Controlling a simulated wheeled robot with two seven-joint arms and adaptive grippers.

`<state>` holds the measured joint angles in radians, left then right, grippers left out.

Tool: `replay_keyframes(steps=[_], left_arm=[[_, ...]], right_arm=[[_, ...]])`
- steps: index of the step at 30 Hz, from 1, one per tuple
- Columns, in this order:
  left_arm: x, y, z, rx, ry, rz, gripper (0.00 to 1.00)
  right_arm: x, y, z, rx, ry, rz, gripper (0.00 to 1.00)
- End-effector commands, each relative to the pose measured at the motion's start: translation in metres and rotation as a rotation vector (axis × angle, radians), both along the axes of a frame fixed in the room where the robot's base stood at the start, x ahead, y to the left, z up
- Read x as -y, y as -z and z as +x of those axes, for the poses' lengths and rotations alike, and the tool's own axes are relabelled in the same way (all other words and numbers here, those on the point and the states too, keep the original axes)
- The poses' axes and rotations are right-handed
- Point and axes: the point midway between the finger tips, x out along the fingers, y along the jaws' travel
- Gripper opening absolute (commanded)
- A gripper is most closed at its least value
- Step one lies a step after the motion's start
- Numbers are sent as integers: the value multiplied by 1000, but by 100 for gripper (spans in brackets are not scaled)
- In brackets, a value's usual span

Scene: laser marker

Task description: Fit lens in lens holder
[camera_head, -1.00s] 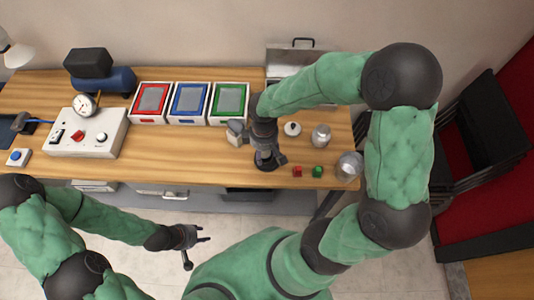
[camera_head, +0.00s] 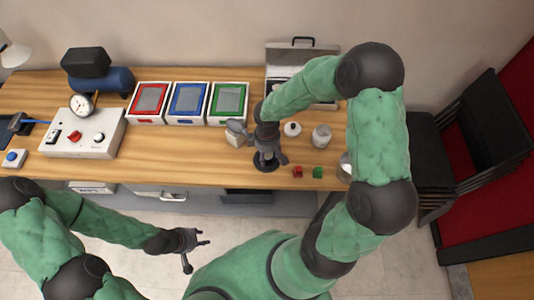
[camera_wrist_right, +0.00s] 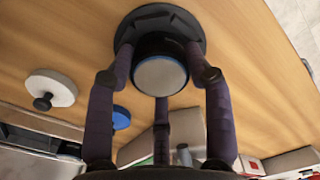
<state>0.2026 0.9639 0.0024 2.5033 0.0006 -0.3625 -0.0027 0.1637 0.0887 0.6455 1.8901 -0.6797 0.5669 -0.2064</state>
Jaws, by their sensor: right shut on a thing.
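The lens (camera_wrist_right: 160,75) is a dark cylinder with a pale grey round face, seen in the right wrist view. My right gripper (camera_wrist_right: 161,78) has its three fingers closed around it. The black lens holder (camera_wrist_right: 158,22) has a wide round base and lies right behind the lens; I cannot tell whether the lens is seated in it. In the head view the holder (camera_head: 265,165) stands near the table's front edge, below my right gripper (camera_head: 268,157), which hides the lens. My left gripper (camera_head: 192,249) is open and empty in front of the table.
Red (camera_head: 149,101), blue (camera_head: 188,101) and green (camera_head: 228,101) framed trays stand at the back. A white lidded piece (camera_head: 293,129), a jar (camera_head: 321,136), a red block (camera_head: 298,172) and a green block (camera_head: 318,172) lie to the right. A control box (camera_head: 85,135) is left.

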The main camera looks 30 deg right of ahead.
Motion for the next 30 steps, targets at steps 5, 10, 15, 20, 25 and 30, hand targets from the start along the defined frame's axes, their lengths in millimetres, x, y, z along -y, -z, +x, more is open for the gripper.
replay_keyframes(steps=[5,10,15,20,25,30], left_arm=[[0,4,0,0,0,0,40],[0,3,0,0,0,0,40],[0,2,0,0,0,0,40],[0,-1,0,0,0,0,40],[0,-7,0,0,0,0,40],[0,-16,0,0,0,0,40]], right_arm=[[0,4,0,0,0,0,55],[0,3,0,0,0,0,76],[0,3,0,0,0,0,76],[0,-1,0,0,0,0,76],[0,-23,1,3,-1,-1,76],[0,-59,1,4,0,-1,76]])
